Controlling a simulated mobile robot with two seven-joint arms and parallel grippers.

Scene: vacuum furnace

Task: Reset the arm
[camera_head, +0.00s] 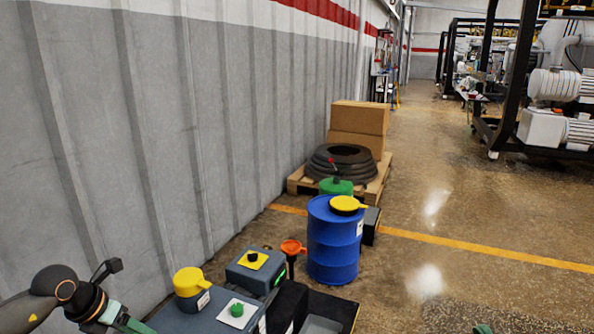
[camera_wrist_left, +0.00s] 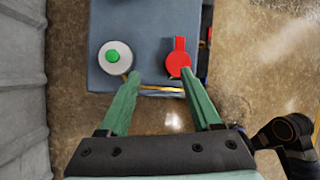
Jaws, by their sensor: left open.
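My left arm (camera_head: 75,300) comes in at the lower left of the head view, its gripper partly cut off by the bottom edge. In the left wrist view my left gripper (camera_wrist_left: 160,75) is open, its two green fingers apart with nothing between the tips. The tips are in line with the near edge of a blue-grey box (camera_wrist_left: 145,40). On that box, a green button on a round white base (camera_wrist_left: 114,58) shows near the left tip and a red handle (camera_wrist_left: 178,60) near the right tip. A small green tip (camera_head: 483,329) at the bottom edge of the head view may be my right gripper.
A blue-grey bench (camera_head: 190,317) along the wall (camera_head: 150,130) carries a yellow-capped part (camera_head: 190,282) and a control box (camera_head: 257,268). A blue drum (camera_head: 332,240) stands beyond it. A pallet (camera_head: 375,185) holds tyres and cartons.

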